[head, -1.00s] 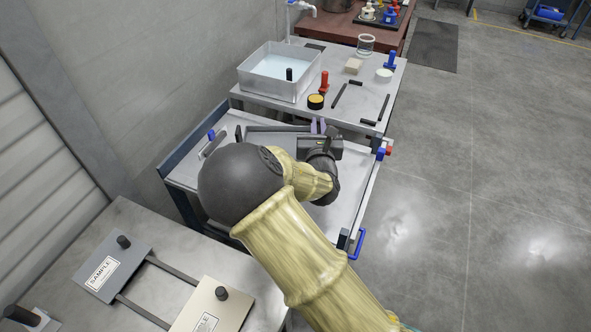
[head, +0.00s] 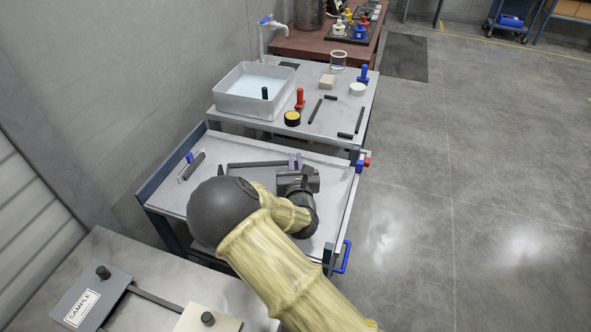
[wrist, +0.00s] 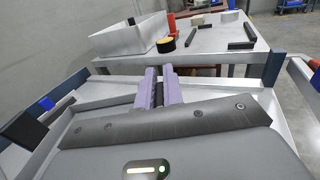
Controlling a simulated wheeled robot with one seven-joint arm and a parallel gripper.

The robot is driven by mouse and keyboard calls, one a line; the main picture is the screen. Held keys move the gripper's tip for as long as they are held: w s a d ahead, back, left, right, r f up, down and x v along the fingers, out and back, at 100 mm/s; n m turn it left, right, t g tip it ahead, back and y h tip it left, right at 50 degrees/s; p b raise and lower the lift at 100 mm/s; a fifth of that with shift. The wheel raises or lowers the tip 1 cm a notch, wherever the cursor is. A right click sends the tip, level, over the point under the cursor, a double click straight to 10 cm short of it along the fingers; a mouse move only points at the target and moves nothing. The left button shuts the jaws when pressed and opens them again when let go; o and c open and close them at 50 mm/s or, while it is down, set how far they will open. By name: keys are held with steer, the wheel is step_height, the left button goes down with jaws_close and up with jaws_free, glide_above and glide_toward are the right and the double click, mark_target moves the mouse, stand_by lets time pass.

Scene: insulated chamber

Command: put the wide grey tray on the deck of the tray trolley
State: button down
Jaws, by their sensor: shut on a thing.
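The wide grey tray (head: 240,166) shows as a shallow dark-rimmed shape over the pale deck of the tray trolley (head: 170,195), towards its far side. My gripper (head: 296,160) is shut on the tray's far-right rim; its purple fingers also show in the wrist view (wrist: 160,88). My arm hides much of the tray and the middle of the deck. I cannot tell whether the tray's underside touches the deck.
A black-handled item with a blue part (head: 193,166) lies at the deck's left. A bench beyond the trolley holds a white basin (head: 256,105), a red-handled item (head: 300,98) and several small items. A front bench (head: 100,250) bears sample plates. Floor on the right is clear.

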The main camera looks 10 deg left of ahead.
steer(key=shift+f, duration=1.6)
steer(key=shift+f, duration=0.2)
steer(key=c, duration=1.5)
jaws_free()
steer(key=shift+r, duration=0.15)
steer(key=b+v, duration=0.1)
steer(key=v, duration=1.1)
steer(key=shift+d, duration=0.1)
